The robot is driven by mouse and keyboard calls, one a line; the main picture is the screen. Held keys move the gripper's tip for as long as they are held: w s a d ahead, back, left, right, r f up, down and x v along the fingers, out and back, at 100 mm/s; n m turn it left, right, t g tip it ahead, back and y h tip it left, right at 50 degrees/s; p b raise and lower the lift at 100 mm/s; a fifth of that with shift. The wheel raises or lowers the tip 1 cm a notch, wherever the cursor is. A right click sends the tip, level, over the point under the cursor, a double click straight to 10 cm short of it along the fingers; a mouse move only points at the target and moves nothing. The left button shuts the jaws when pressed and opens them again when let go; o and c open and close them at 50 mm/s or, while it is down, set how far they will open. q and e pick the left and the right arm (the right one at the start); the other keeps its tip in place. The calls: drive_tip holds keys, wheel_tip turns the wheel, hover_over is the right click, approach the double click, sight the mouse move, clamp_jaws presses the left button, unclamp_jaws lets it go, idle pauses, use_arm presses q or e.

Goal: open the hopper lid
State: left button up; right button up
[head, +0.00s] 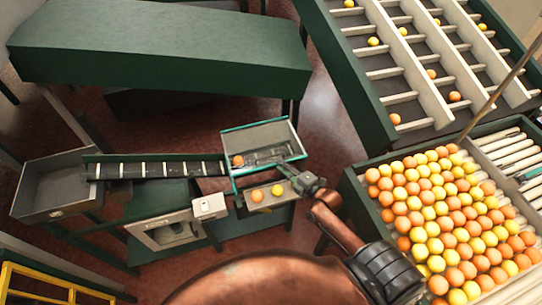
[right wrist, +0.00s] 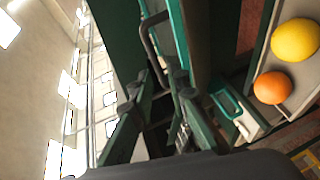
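The hopper (head: 228,141) is a small green-rimmed box in the middle of the head view, with an orange (head: 238,160) inside. A grey panel edged in green (head: 262,135) stands at its back; I cannot tell for sure whether this is the lid. My right gripper (head: 287,169) is at the hopper's front right corner. In the right wrist view its two fingers (right wrist: 157,84) are apart, with the lower end of a dark loop handle (right wrist: 147,30) between or just beyond their tips. Contact is unclear. My left gripper is not in view.
A tray (head: 240,210) with two fruits lies just in front of the hopper. A conveyor (head: 150,168) runs left to a grey bin (head: 58,188). A green table (head: 160,45) is behind.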

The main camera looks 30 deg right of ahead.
sight(271, 156)
drive_tip(key=p+x, duration=0.1)
drive_tip(key=x, duration=0.7)
drive_tip(key=shift+d+r+p, duration=0.25)
drive_tip(key=shift+p, duration=0.1)
drive_tip(key=shift+c, duration=0.5)
clamp_jaws()
